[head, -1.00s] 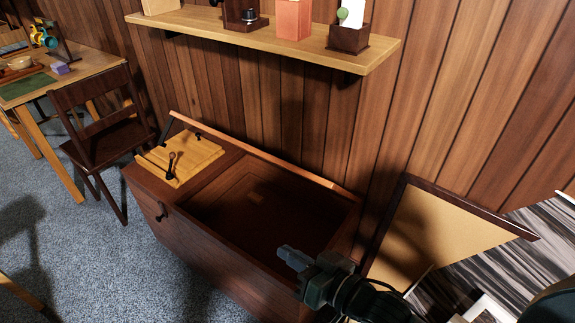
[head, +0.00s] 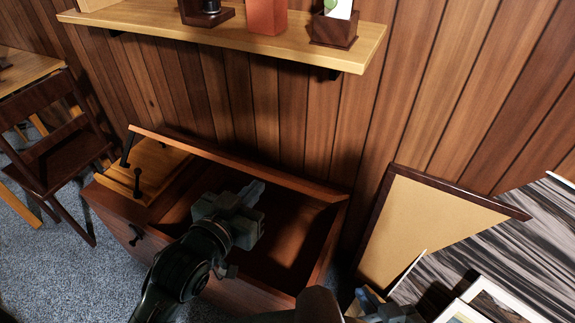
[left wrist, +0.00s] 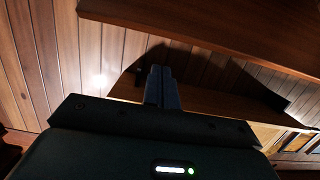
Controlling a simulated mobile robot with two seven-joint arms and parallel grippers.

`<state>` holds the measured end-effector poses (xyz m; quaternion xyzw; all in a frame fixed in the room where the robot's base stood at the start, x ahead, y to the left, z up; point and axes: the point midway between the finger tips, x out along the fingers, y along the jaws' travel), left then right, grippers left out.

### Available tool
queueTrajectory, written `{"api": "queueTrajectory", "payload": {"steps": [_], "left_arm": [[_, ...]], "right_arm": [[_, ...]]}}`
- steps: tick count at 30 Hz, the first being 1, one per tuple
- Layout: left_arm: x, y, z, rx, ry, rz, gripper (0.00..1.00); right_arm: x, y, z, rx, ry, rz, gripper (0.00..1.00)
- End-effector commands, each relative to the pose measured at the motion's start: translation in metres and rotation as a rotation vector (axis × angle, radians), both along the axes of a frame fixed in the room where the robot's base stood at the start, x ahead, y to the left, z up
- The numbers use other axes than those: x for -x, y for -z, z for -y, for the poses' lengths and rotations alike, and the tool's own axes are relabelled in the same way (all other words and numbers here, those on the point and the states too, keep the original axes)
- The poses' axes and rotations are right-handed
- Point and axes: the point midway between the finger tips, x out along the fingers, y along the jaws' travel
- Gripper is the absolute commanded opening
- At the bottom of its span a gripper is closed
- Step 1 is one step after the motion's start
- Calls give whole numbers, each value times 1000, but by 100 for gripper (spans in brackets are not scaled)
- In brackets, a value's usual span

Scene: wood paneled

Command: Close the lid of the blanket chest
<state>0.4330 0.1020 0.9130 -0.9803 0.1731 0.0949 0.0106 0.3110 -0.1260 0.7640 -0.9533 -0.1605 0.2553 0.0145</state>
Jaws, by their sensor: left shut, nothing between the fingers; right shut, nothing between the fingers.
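The blanket chest (head: 112,203) is a dark reddish wooden box, standing open against the wall. Its lid (head: 240,165) is raised along the back and shows as a narrow orange-brown band. My left gripper (head: 256,190) is shut and empty, over the chest opening and just in front of the lid in the picture; contact cannot be told. The left wrist view shows its closed fingers (left wrist: 162,88) near brown boards and wall panels. My right gripper (head: 366,300) is shut and empty, low beyond the chest's right end and partly cut off. My left arm hides part of the chest front.
A yellow wooden tray (head: 150,168) with dark handles sits in the chest's left end. A wall shelf (head: 240,40) holding boxes hangs above. A dark chair (head: 55,150) stands left. A framed board (head: 420,225) and other panels lean at right. Blue-grey carpet lies in front.

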Motion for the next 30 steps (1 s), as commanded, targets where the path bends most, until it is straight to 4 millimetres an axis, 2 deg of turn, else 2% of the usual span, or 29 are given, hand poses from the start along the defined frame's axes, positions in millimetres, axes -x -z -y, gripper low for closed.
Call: {"api": "queueTrajectory", "payload": {"steps": [2, 5, 8, 15, 22, 24, 30], "left_arm": [[-6, -13, 2, -1, 2, 25, 0], [-13, -15, 4, -2, 0, 31, 0], [-24, -13, 8, 0, 0, 31, 0], [-68, -5, 24, -1, 0, 30, 0], [-103, 2, 37, 0, 1, 29, 0], [-91, 12, 32, -2, 0, 25, 0], [-76, 25, 27, -1, 0, 26, 0]], "right_arm": [[0, 0, 0, 1, -1, -1, 0], [0, 0, 0, 2, -1, 0, 0], [0, 0, 0, 2, -1, 0, 0], [0, 0, 0, 1, 0, 0, 0], [0, 1, 0, -1, -1, 1, 0], [0, 0, 0, 0, 0, 1, 0], [0, 0, 0, 0, 0, 1, 0]]}}
